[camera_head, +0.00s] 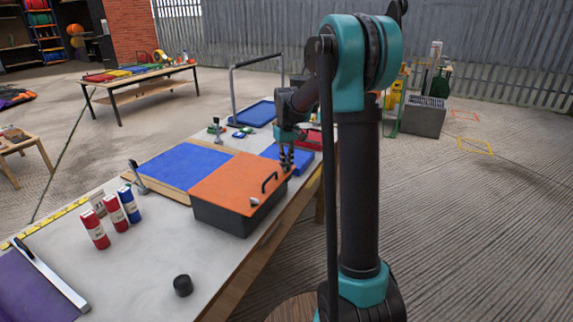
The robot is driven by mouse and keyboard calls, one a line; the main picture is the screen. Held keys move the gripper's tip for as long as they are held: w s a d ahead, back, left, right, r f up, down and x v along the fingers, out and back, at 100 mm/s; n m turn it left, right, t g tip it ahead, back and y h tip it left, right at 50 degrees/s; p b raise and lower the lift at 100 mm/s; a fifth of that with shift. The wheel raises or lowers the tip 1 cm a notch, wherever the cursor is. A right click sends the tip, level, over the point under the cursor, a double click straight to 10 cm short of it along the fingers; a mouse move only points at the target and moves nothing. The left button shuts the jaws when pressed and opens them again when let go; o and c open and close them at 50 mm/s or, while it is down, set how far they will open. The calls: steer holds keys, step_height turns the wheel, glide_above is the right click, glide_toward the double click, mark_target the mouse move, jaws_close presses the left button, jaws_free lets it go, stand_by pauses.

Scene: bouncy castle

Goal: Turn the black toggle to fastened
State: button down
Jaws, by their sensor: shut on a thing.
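A dark box (225,218) with an orange lid (232,183) sits at the table's right edge. The lid is down, with a black bar handle (269,182) and a small pale fitting (254,202) near its right edge. My gripper (287,164) points down at the lid's far right corner, beyond the handle. Its fingers are close together, shut on a small dark part there that appears to be the black toggle. The fingers mostly hide this part, so its angle cannot be told.
A blue panel (186,165) lies left of the box, and a blue piece (296,159) lies behind my gripper. Red and blue cylinders (113,212) stand at left. A black knob (183,285) sits in front on clear tabletop. A metal frame (233,95) rises at the back.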

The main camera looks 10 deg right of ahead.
steer(key=n, duration=0.6)
steer(key=shift+n, duration=0.3)
stand_by(0.5)
steer(key=c, duration=1.6)
jaws_free()
steer(key=shift+r, duration=0.1)
step_height(320, 180, up, 12)
steer(key=shift+f, duration=0.1)
steer(key=s+d+f+m+t, duration=0.1)
steer(key=s+f+m, duration=0.2)
steer(key=s+f, duration=0.4)
steer(key=s+d+f+m+t, duration=0.1)
steer(key=s+f+m, duration=0.3)
steer(key=s, duration=0.9)
steer(key=s+d+f+m+t, duration=0.2)
steer(key=s+f+m, duration=0.1)
steer(key=s+f, duration=0.7)
steer(key=shift+s+d+m, duration=0.1)
steer(key=shift+s+m, duration=0.2)
